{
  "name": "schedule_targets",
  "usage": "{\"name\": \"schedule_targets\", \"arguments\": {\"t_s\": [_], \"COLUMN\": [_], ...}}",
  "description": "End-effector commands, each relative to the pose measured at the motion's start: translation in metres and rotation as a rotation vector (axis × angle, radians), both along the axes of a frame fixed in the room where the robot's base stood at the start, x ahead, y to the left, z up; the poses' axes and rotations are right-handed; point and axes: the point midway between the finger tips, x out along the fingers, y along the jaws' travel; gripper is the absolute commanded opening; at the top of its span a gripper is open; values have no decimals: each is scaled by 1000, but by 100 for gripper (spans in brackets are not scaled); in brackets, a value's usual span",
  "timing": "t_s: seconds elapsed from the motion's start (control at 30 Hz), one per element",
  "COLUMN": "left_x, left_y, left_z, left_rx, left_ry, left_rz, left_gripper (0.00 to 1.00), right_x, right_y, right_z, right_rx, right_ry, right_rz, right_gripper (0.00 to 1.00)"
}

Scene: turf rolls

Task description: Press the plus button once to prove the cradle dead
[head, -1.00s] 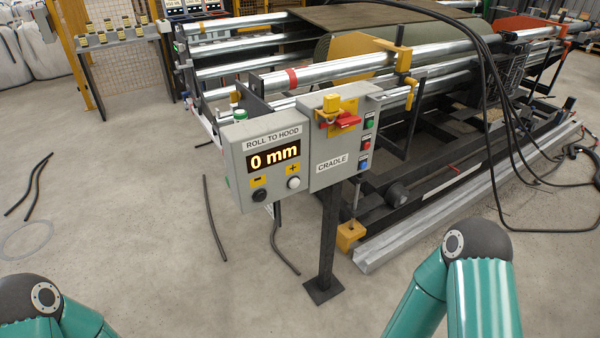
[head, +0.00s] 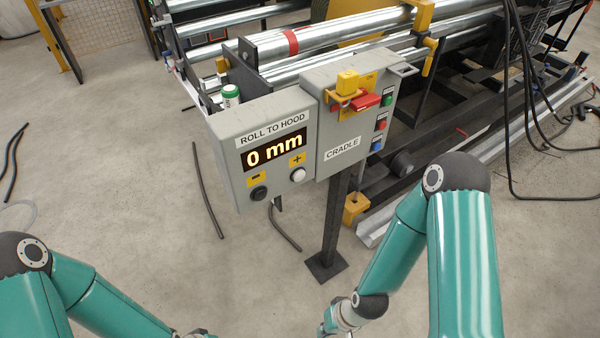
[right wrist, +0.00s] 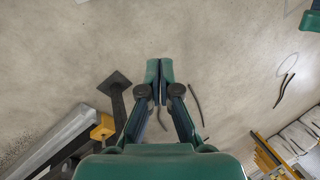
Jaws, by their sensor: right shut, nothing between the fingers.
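The plus button (head: 298,175) is a white round button under a yellow plus label on the grey ROLL TO HOOD box (head: 226,165). The display (head: 270,150) above it reads 0 mm. A black button (head: 259,193) sits under the minus label to its left. The grey CRADLE box (head: 337,140) adjoins on the right, with a red switch handle (head: 366,102) and a yellow padlock-like block (head: 347,83). My right gripper (right wrist: 159,68) is shut and empty over bare floor in the right wrist view, apart from the button. My left gripper is out of view.
A dark post (head: 335,225) on a foot plate holds the boxes. Green, red and blue buttons (head: 381,123) line the CRADLE box. Steel rollers (head: 290,45) stand behind. Loose dark strips (head: 205,190) lie on the floor. Floor in front of the post is clear.

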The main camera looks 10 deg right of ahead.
Motion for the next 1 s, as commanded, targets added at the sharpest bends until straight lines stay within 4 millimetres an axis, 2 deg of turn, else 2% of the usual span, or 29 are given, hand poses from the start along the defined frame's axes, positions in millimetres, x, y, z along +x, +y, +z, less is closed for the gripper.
{"name": "schedule_targets", "arguments": {"t_s": [0.17,0.27,0.37,0.47,0.5,0.57,0.6,0.7,0.8,0.9,1.0], "left_x": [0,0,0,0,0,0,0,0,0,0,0], "left_y": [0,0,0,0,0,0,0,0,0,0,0], "left_z": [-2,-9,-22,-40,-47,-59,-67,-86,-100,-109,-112], "left_rx": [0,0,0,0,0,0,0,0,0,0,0], "left_ry": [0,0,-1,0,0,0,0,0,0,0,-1], "left_rz": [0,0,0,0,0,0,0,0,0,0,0], "left_gripper": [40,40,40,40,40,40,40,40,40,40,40], "right_x": [4,22,58,106,126,155,171,201,212,212,209], "right_y": [0,-2,-3,-8,-11,-16,-19,-29,-39,-47,-53], "right_z": [0,0,3,19,30,50,67,113,156,188,206], "right_rx": [-6,-31,-89,-188,-241,-329,-394,-569,-735,-861,-932], "right_ry": [-16,-83,-218,-414,-502,-633,-717,-896,-1013,-1070,-1088], "right_rz": [2,10,27,49,58,67,72,68,50,29,16], "right_gripper": [0,0,0,0,0,0,0,0,0,0,0]}}
